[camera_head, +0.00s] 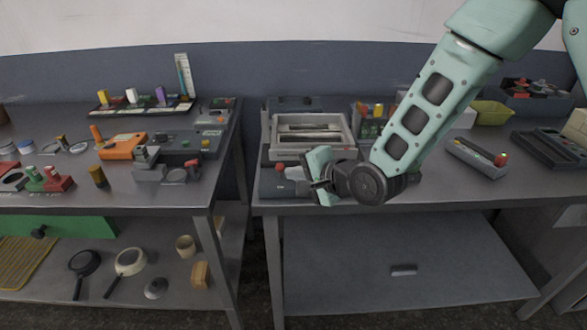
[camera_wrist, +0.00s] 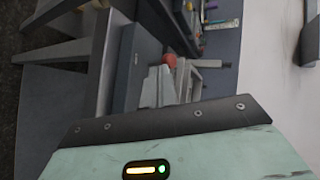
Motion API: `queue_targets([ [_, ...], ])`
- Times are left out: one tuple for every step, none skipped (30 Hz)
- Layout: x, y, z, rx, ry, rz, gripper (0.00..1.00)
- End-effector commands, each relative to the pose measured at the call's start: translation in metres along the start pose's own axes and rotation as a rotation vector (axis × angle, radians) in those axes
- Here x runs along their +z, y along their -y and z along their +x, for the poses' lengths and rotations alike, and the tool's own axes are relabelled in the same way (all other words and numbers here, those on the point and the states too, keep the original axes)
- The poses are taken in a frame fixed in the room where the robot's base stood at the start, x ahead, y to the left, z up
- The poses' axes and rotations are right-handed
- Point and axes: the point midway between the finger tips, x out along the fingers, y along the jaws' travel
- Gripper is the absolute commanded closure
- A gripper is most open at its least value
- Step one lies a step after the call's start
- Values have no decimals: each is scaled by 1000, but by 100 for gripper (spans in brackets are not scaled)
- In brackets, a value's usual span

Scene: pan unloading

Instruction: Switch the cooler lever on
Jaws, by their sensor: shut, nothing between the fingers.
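A dark grey box (camera_head: 275,186) stands at the front left of the right-hand table. A red knob (camera_head: 279,166) shows on it, and a red knob also shows in the wrist view (camera_wrist: 169,60). A second, grey box (camera_head: 477,158) with a red knob (camera_head: 500,160) and a green button lies farther right. I cannot tell for sure which one carries the cooler lever. My gripper (camera_head: 316,185) is just right of the dark box's red knob and hides part of that box. It is shut and empty.
A pale open tray (camera_head: 311,150) stands behind my gripper. Small coloured parts (camera_head: 370,115) are right of it, and a dark rack (camera_head: 548,147) lies at the far right. The left table (camera_head: 120,195) is crowded, with a gap between the tables.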

Motion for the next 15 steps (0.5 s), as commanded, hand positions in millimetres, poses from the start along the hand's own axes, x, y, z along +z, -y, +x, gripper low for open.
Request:
queue_targets([
  [1, 2, 3, 0, 1, 0, 100],
  [0, 3, 4, 1, 1, 0, 100],
  [0, 3, 6, 1, 1, 1, 100],
  [0, 4, 6, 1, 0, 1, 100],
  [0, 4, 7, 1, 0, 1, 100],
  [0, 4, 7, 1, 0, 1, 100],
  [0, 4, 7, 1, 0, 1, 100],
  [0, 4, 7, 1, 0, 1, 100],
  [0, 4, 7, 1, 0, 1, 100],
  [0, 4, 7, 1, 0, 1, 100],
  [0, 4, 7, 1, 0, 1, 100],
  [0, 4, 7, 1, 0, 1, 100],
  [0, 4, 7, 1, 0, 1, 100],
  [0, 4, 7, 1, 0, 1, 100],
  [0, 4, 7, 1, 0, 1, 100],
])
